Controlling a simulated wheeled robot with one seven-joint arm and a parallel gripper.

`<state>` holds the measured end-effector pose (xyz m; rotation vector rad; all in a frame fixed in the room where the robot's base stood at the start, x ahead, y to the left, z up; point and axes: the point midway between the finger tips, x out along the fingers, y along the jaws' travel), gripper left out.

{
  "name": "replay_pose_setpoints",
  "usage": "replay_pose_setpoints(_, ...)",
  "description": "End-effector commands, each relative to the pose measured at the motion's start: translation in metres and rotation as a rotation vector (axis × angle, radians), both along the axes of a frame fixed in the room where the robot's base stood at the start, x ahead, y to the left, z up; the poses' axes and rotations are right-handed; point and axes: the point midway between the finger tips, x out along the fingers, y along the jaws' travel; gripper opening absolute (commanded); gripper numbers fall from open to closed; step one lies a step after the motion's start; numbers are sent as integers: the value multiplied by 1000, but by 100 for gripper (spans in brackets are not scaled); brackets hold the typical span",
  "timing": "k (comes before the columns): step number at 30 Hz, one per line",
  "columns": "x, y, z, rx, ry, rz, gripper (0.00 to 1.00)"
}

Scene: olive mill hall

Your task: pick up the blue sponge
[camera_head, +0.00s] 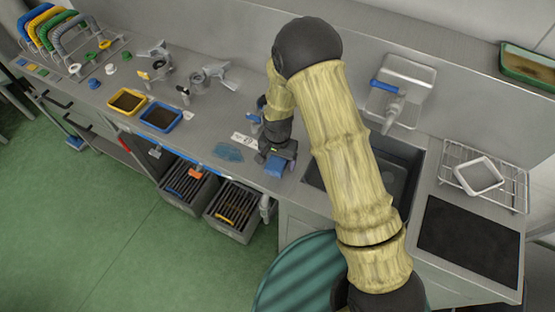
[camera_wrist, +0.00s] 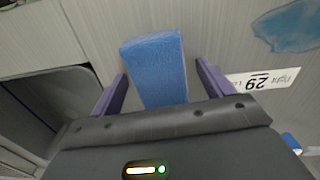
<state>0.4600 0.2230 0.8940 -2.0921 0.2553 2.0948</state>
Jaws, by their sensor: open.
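The blue sponge (camera_wrist: 155,68) is a block in the wrist view, between the two purple fingers of my gripper (camera_wrist: 160,88). A gap shows between each finger and the sponge. In the head view the sponge (camera_head: 275,167) is on the metal counter, just left of the sink, partly hidden by my gripper (camera_head: 277,160). My gripper is open and sits right over it. Whether the sponge's lower part is touched by the gripper body is hidden.
The sink basin (camera_head: 386,173) opens right of the sponge. A blue puddle (camera_head: 229,152) and a white label (camera_head: 243,139) lie to its left. A yellow tray (camera_head: 112,107) and a blue tray (camera_head: 147,123) stand farther left. A wire rack (camera_head: 450,158) is at right.

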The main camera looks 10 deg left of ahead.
Motion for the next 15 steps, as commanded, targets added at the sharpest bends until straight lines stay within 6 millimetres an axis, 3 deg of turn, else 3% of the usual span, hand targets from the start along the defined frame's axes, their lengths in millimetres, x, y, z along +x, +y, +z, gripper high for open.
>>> replay_pose_setpoints(15, 0, 0, 0, 1, -1, 0, 80)
